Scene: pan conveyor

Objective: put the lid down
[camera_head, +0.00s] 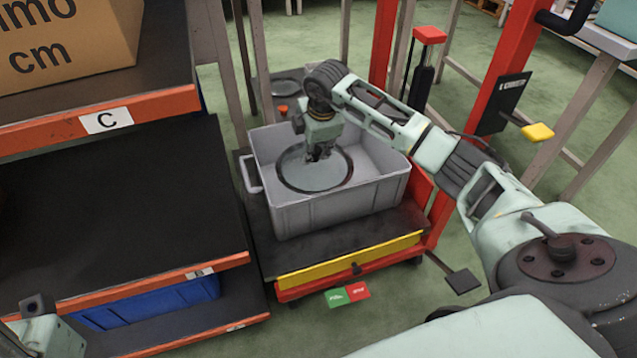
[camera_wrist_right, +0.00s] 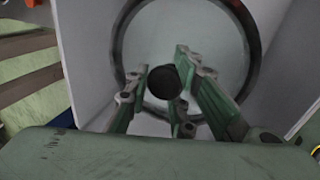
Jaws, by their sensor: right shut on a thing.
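The lid (camera_head: 322,180) is a round glass disc with a dark rim. It is inside the grey bin (camera_head: 335,212), over the bin's floor. My right gripper (camera_head: 318,155) reaches down into the bin and is shut on the lid's knob. In the right wrist view the dark round knob (camera_wrist_right: 163,83) sits between the green fingers, and the lid's glass (camera_wrist_right: 185,35) spreads behind it. I cannot tell whether the lid touches the bin's floor. Part of my left arm shows at the lower left of the head view, but its fingers do not show.
The bin stands on a dark cart with a yellow front edge (camera_head: 348,260) and red frame. A dark shelf rack with orange edges (camera_head: 160,283) stands close on the left, with a blue crate (camera_head: 150,303) low down. A red post (camera_head: 485,110) rises on the right.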

